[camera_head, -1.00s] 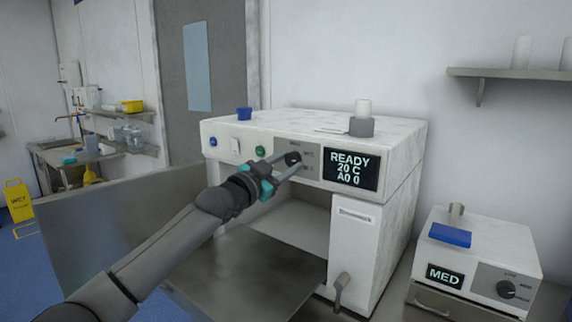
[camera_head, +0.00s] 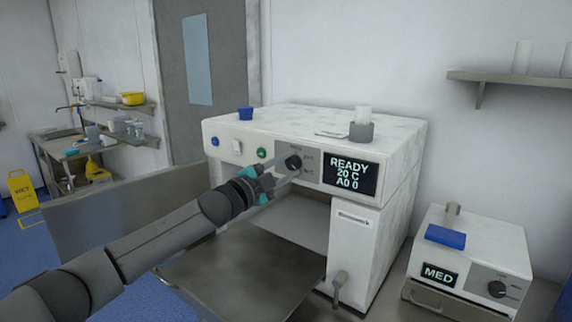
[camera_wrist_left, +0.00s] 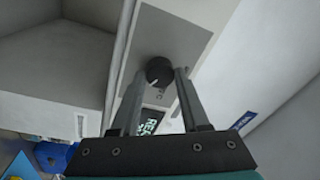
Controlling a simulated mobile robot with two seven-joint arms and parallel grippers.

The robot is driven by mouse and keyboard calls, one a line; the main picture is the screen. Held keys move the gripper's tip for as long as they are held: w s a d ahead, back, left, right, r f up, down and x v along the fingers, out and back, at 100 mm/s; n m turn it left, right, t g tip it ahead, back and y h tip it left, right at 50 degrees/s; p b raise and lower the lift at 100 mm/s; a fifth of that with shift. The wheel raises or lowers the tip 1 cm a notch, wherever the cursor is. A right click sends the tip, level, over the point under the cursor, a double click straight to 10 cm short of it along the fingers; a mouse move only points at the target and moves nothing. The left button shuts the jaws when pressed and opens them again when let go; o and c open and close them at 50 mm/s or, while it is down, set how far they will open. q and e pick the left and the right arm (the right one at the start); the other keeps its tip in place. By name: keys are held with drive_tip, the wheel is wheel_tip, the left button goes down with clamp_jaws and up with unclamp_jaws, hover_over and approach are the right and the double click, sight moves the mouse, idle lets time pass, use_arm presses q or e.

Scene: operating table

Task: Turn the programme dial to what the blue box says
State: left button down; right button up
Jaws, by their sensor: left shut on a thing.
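The black programme dial (camera_head: 293,162) sits on a grey panel on the front of the white machine (camera_head: 355,225), with small labels around it. The machine's display (camera_head: 351,175) reads READY, 20 C, A0 0. My left gripper (camera_head: 288,167) is shut on the dial. In the left wrist view the dial (camera_wrist_left: 158,70) lies between the two finger ends, its pale mark pointing to the lower left. I cannot read writing on either. My right gripper is out of view.
The smaller white unit (camera_head: 480,255) at the right has its own dial (camera_head: 497,288) and a display reading MED. A metal door (camera_head: 250,275) hangs open below the panel. A yellow floor sign (camera_head: 22,190) stands far left.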

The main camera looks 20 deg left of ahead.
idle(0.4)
use_arm(q)
drive_tip(key=shift+c, duration=2)
unclamp_jaws()
drive_tip(key=shift+s+a+f, duration=0.15)
drive_tip(key=shift+s, duration=0.25)
drive_tip(key=b+v, duration=0.3)
drive_tip(key=v, duration=1.1)
drive_tip(key=shift+s, duration=0.2)
